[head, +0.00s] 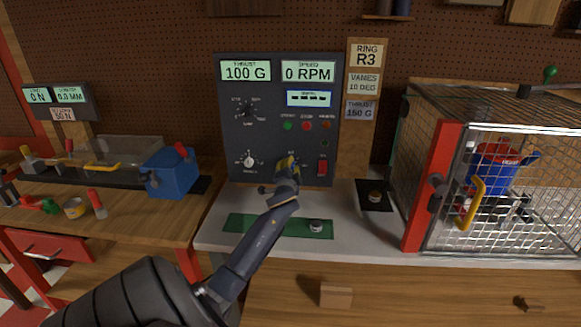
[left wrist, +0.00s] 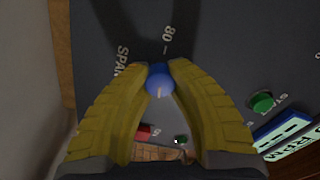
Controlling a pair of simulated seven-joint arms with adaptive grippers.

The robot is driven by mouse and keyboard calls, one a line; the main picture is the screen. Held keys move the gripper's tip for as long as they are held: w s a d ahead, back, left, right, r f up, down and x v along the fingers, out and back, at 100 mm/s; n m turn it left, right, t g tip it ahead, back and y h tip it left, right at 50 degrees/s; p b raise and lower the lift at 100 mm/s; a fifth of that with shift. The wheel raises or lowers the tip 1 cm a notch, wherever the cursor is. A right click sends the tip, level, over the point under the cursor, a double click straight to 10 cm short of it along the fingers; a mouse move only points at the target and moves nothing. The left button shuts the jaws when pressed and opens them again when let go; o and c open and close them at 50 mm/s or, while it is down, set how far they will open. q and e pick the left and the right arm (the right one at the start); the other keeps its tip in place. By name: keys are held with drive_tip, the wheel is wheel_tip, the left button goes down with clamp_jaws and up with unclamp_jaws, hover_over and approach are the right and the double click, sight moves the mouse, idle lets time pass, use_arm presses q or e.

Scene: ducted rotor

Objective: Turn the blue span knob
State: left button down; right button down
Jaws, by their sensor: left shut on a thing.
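The blue span knob (left wrist: 159,82) sits on the dark control panel (head: 228,86), with the word SPAN and an 80 mark beside it in the left wrist view. My left gripper (head: 288,163) is at the lower middle of the panel. In the left wrist view its yellow fingers (left wrist: 159,72) are shut on the blue knob, one on each side. In the head view the gripper hides most of the knob. The panel displays read thrust 100 G (head: 246,72) and speed 0 RPM (head: 309,72). My right gripper is not in view.
A red switch (head: 322,167) and a white-pointer knob (head: 248,161) flank the gripper. Green (head: 288,126) and red (head: 306,126) buttons are above it. A wire cage (head: 500,200) stands right. A green mat (head: 250,224) lies below. A note reads thrust 150 G (head: 360,109).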

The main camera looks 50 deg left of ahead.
use_arm(q)
drive_tip(key=shift+s+f, duration=0.1)
drive_tip(key=shift+f, duration=0.1)
drive_tip(key=c, duration=1.1)
unclamp_jaws()
drive_tip(key=shift+r, duration=0.15)
drive_tip(key=shift+o, duration=0.2)
drive_tip(key=v, duration=1.2)
drive_tip(key=shift+a, duration=0.1)
